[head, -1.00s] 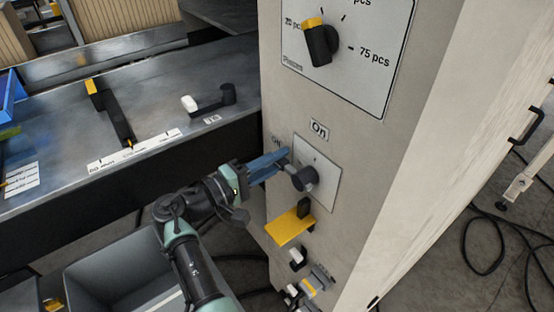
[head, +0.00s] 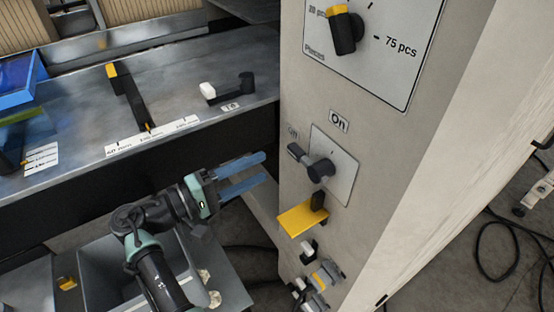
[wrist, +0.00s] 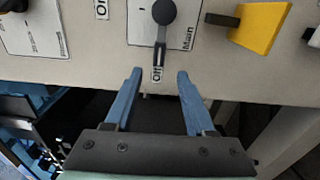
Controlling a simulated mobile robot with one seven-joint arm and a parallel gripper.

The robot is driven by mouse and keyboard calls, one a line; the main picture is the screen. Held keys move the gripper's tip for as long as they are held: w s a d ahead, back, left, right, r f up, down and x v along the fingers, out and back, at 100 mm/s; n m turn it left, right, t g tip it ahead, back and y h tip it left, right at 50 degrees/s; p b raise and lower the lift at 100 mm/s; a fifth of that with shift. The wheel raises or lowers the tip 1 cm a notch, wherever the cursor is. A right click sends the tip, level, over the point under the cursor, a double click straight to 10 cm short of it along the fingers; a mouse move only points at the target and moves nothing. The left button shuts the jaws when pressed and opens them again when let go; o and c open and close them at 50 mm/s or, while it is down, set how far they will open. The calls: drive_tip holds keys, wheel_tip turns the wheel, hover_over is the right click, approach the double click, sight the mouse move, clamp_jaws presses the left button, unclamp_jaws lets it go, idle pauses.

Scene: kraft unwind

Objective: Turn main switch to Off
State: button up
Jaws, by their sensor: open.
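The main switch (head: 318,168) is a dark rotary knob with a lever, on a pale plate on the machine's side panel. Its lever points up-left in the head view, toward the Off label (head: 293,132). The On label (head: 339,121) is above the plate. In the wrist view the switch (wrist: 162,25) has its lever pointing straight at the Off label (wrist: 157,73). My gripper (head: 264,168) has two blue fingers, apart and empty. It is left of the switch, clear of the lever. In the wrist view the gripper (wrist: 160,74) is lined up with the lever.
A yellow-tabbed handle (head: 303,217) sits just below the switch, with more small controls (head: 320,276) under it. A dial (head: 344,30) with a yellow tip is above. A metal table (head: 190,75) with levers lies left, and a grey bin (head: 110,270) is below my arm.

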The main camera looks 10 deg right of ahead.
drive_tip(key=v, duration=0.3)
drive_tip(key=shift+s+a, duration=0.1)
drive_tip(key=shift+a, duration=0.2)
drive_tip(key=w+a+r+m+t+y+p, duration=0.1)
drive_tip(key=w+r+t+y+p, duration=0.1)
drive_tip(key=w+r+t+y, duration=0.3)
drive_tip(key=w+a+r+y+p, duration=0.1)
drive_tip(key=w+r+y+p, duration=0.15)
drive_tip(key=r, duration=0.45)
wheel_tip(320, 180, up, 18)
drive_tip(key=s+m+t+y+p, duration=0.2)
drive_tip(key=t+y+p, duration=0.1)
drive_tip(key=t+y, duration=0.25)
drive_tip(key=s+r+t+y+p, duration=0.1)
drive_tip(key=s+r+t, duration=0.4)
drive_tip(key=s+r, duration=0.5)
drive_tip(key=s+r+m+t+y+p, duration=0.1)
drive_tip(key=s+r+t, duration=0.4)
drive_tip(key=s+r, duration=0.5)
wheel_tip(320, 180, up, 5)
drive_tip(key=shift+r+t+y+p, duration=0.1)
drive_tip(key=shift+t+y+p, duration=0.25)
drive_tip(key=shift+y+p, duration=0.45)
